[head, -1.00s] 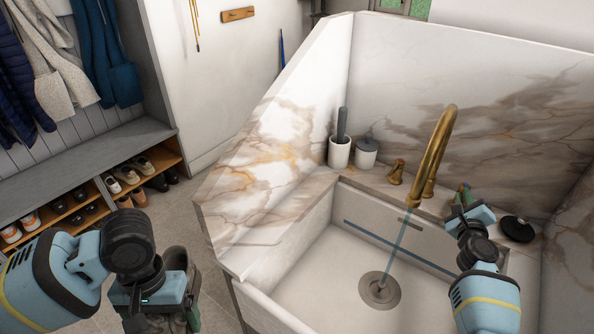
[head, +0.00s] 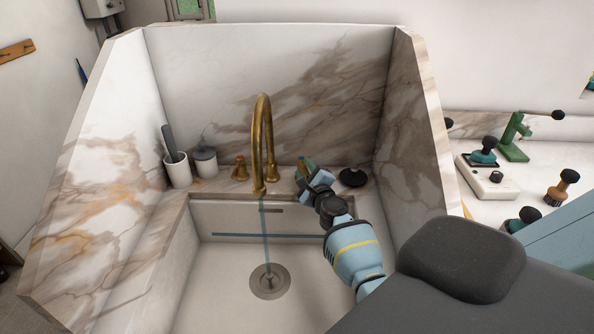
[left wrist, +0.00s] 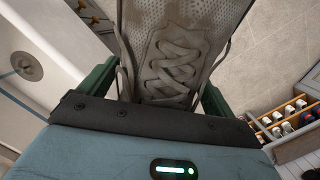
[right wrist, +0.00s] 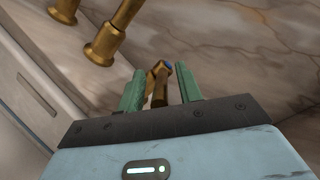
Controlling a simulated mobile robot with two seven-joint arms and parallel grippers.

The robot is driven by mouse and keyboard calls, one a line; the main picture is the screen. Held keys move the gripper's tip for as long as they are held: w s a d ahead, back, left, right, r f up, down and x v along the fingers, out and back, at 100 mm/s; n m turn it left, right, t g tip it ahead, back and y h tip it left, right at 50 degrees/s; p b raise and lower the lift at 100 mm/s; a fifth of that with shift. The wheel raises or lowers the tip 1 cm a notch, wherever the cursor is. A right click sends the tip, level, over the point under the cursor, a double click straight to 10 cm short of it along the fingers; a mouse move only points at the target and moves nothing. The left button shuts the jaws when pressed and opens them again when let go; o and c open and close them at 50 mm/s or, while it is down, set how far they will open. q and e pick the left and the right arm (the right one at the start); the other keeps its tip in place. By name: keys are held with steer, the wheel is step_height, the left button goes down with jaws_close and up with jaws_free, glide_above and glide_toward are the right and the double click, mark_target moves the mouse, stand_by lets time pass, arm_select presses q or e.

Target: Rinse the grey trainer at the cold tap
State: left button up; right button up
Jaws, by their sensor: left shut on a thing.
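The grey trainer (left wrist: 175,50), with pale laces, is in the left wrist view, held between the green fingers of my left gripper (left wrist: 158,95). My left gripper and the trainer are out of the head view. The brass tap spout (head: 262,140) stands behind the sink, and a thin blue water stream (head: 266,225) falls from it to the drain (head: 269,281). My right gripper (head: 304,172) is right of the spout, by the cold tap handle. In the right wrist view, the blue-capped brass cold handle (right wrist: 158,80) shows between my right gripper's parted fingers (right wrist: 160,88).
The white sink basin (head: 215,300) is empty, with marble walls around it. A cup with a dark brush (head: 176,168), a lidded jar (head: 205,162) and a black disc (head: 353,177) stand on the ledge. Brushes and a white board (head: 485,180) lie right.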

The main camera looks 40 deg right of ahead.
arm_select(q)
steer(key=shift+w+r, duration=0.1)
steer(key=shift+r, duration=0.35)
arm_select(e)
steer(key=shift+s+a+r, duration=0.1)
steer(key=shift+s, duration=0.3)
arm_select(q)
steer(key=shift+t, duration=0.6)
steer(key=r+p, duration=0.1)
steer(key=r, duration=0.2)
steer(key=r+p, duration=0.1)
steer(key=r, duration=0.1)
steer(key=shift+w+r+p, duration=0.3)
steer(key=shift+w+r, duration=0.05)
steer(key=shift+w, duration=0.05)
steer(key=shift+r, duration=0.15)
arm_select(e)
steer(key=v, duration=1)
steer(key=shift+s+a, duration=0.15)
steer(key=shift+s, duration=0.25)
